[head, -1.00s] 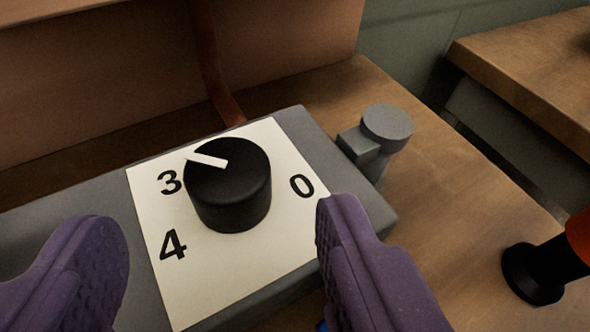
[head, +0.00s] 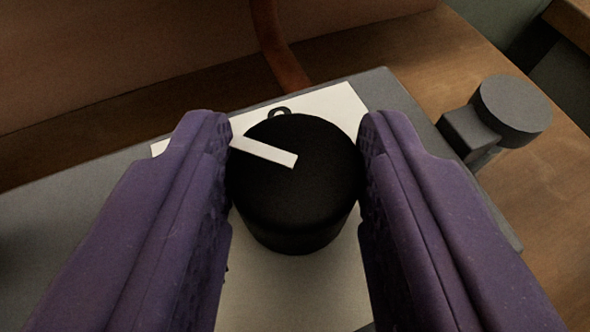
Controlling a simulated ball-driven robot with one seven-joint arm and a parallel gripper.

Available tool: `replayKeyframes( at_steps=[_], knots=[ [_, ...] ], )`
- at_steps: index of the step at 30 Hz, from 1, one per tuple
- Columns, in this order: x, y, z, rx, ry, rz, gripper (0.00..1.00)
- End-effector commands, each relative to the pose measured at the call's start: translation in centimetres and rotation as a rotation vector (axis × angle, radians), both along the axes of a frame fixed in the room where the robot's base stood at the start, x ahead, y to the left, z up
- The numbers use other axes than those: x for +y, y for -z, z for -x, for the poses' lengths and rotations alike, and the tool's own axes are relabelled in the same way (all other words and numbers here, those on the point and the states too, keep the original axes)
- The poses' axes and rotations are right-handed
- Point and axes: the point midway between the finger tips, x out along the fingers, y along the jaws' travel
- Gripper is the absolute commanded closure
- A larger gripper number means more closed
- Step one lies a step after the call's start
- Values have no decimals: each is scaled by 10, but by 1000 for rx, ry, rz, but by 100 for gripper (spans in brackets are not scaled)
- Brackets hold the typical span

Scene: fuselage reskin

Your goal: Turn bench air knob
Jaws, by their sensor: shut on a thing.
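The bench air knob (head: 296,192) is a black round knob with a white pointer bar (head: 265,151) on its top. The bar points to the upper left. The knob stands on a white dial plate (head: 285,290), most of whose numbers are hidden by the fingers and the knob. My gripper (head: 295,175) has two purple fingers, one on each side of the knob, shut on it. The left finger covers the area beside the pointer's outer end.
The dial plate sits on a grey box (head: 70,215) on a wooden bench (head: 545,205). A grey round fitting (head: 512,108) sticks out at the box's right. A reddish-brown hose (head: 277,50) runs up behind the box along a brown panel (head: 120,70).

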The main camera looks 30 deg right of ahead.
Motion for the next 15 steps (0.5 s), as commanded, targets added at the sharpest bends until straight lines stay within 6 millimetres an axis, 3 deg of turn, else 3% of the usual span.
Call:
replayKeyframes(
  at_steps=[15],
  knots=[
    [4, -7, -2, 5, 257, 1, 91]
  ],
)
